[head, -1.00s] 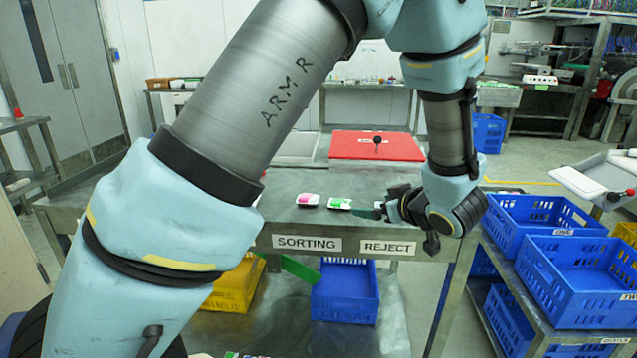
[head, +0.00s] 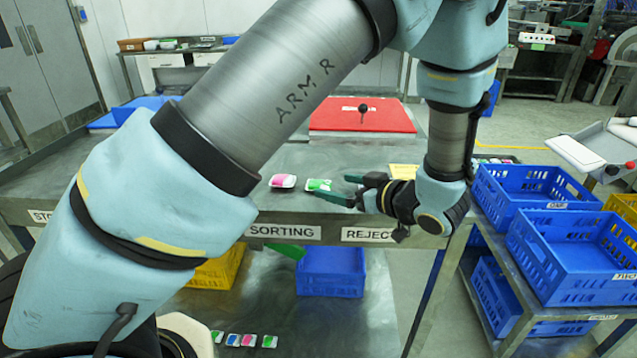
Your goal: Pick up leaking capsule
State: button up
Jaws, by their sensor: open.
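Two capsules lie on the grey metal table (head: 290,160) near its front edge. One capsule is pink and white (head: 283,181), and the other is green and white (head: 318,185). I cannot tell from this view which one leaks. My gripper (head: 342,188) is low over the table, pointing left, with its green fingers apart and empty. Its fingertips are right beside the green capsule and overlap its right side in the picture. Whether they touch it I cannot tell.
A red lid or board with a black knob (head: 362,116) lies at the back of the table. SORTING and REJECT labels mark the front edge. Blue crates (head: 530,187) stand on a rack at the right. Several capsules (head: 245,340) lie on the lower shelf.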

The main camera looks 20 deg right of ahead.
aim_at(322, 185)
jog(key=x, duration=0.2)
jog(key=p+x, duration=0.1)
jog(key=x, duration=0.1)
jog(key=shift+a+f, duration=0.2)
jog(key=shift+a, duration=0.15)
jog(key=c, duration=1.4)
